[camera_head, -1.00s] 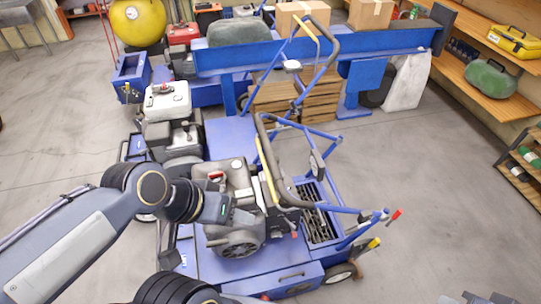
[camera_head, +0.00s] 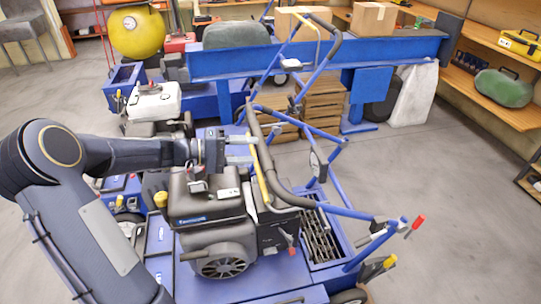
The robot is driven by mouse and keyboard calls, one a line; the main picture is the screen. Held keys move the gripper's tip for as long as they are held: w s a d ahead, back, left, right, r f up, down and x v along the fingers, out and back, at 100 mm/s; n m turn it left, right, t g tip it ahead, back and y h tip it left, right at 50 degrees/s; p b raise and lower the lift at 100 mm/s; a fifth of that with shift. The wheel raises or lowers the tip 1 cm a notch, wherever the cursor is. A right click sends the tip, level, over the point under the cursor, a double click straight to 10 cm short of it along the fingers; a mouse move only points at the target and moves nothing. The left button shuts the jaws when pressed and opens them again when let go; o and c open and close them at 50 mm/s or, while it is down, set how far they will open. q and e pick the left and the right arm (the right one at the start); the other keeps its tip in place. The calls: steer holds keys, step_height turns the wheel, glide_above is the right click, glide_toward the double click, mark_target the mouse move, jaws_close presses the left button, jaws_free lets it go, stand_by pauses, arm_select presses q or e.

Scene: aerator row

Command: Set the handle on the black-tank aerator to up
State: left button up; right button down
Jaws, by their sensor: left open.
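The black-tank aerator (camera_head: 205,196) stands in the near middle of the head view, with a dark tank on a blue frame. Its handle (camera_head: 275,187) is a bent black grip bar on blue tubes, with a yellow lever (camera_head: 262,172) along its left side. The handle stands raised and tilted, rising above the engine. My left gripper (camera_head: 246,149) is open. Its two light fingers point right, with their tips close to the upper part of the lever and grip; I cannot tell whether they touch. My right gripper is out of view.
The white-tank aerator (camera_head: 153,102) stands just behind. A long blue beam (camera_head: 320,62) crosses the back, with wooden crates (camera_head: 322,102) below it. Shelves (camera_head: 478,82) line the right wall. The floor (camera_head: 430,165) to the right is clear.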

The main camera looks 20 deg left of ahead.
arm_select(q)
steer(key=x, duration=0.6)
steer(key=shift+d+b, duration=0.3)
steer(key=shift+b, duration=0.05)
steer(key=shift+w, duration=0.1)
jaws_close()
